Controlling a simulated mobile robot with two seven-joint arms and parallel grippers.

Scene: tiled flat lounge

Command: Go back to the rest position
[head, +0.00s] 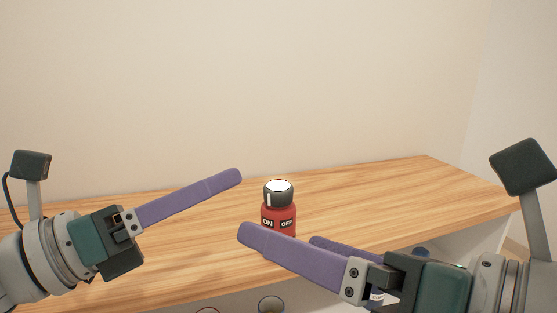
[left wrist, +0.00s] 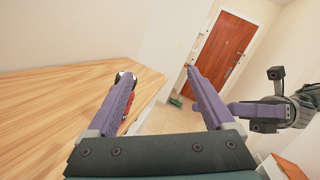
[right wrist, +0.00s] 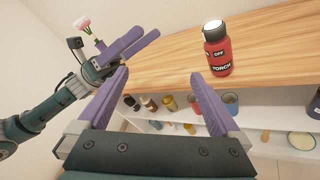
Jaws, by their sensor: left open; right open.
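A red torch (head: 278,216) with a black and white top and ON and OFF labels stands upright on the wooden tabletop. It also shows in the right wrist view (right wrist: 218,56), to the right of that gripper's fingers. In the left wrist view it is mostly hidden behind a finger. My left gripper (head: 238,177) is over the table to the left of the torch, apart from it; its jaws show open and empty in the left wrist view (left wrist: 160,80). My right gripper (head: 275,240) is in front of the torch, with its fingers spread and empty in the right wrist view (right wrist: 158,85).
The wooden tabletop (head: 370,190) is otherwise clear and backs onto a plain wall. Shelves below hold several bottles (right wrist: 170,103) and bowls (right wrist: 301,141). A red-brown door (left wrist: 222,50) and open floor show in the left wrist view. A pink flower (right wrist: 83,24) shows behind my left arm.

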